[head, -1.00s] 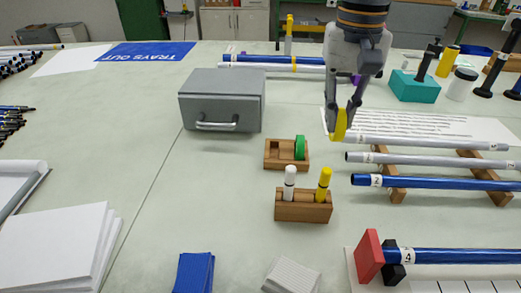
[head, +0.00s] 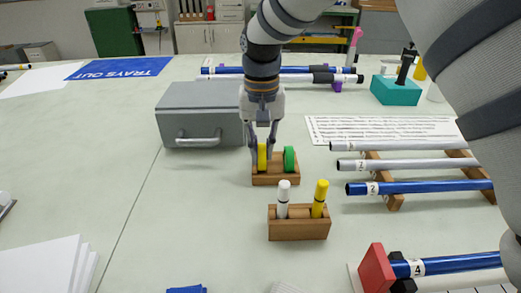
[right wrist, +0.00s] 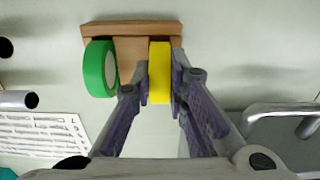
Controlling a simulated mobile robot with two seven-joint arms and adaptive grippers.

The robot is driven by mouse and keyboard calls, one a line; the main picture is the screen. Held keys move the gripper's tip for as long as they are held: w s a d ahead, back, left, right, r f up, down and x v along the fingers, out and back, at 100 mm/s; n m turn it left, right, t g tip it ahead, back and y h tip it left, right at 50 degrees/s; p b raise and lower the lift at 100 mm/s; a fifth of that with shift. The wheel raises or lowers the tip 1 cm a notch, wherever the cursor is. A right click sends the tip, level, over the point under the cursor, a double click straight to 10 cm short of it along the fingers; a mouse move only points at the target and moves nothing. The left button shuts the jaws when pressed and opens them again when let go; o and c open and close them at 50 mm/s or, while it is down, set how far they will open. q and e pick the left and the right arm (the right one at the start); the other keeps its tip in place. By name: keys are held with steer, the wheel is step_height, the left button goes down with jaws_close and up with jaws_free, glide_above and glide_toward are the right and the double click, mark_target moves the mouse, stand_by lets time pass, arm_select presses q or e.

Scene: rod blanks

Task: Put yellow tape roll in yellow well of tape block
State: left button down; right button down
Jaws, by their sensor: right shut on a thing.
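The yellow tape roll (head: 262,157) is held upright between the fingers of my right gripper (head: 262,150), at the left side of the wooden tape block (head: 276,182). A green tape roll (head: 289,158) stands in the block's right well. In the right wrist view the yellow roll (right wrist: 160,72) sits between the fingertips (right wrist: 160,80), over the block (right wrist: 128,29), with the green roll (right wrist: 99,68) to its left. Whether the yellow roll touches the well floor is hidden. My left gripper is not in view.
A grey box with a handle (head: 200,115) stands close to the left of the gripper. A wooden holder with a white and a yellow marker (head: 298,230) is in front. Rods on a wooden rack (head: 395,199) lie to the right. The table's left middle is clear.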

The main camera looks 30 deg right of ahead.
mark_target(262, 147)
steer(key=shift+f, duration=0.3)
steer(key=shift+f, duration=0.1)
steer(key=c, duration=1.6)
jaws_free()
steer(key=shift+f, duration=0.1)
step_height(262, 147, up, 12)
steer(key=shift+r, duration=0.2)
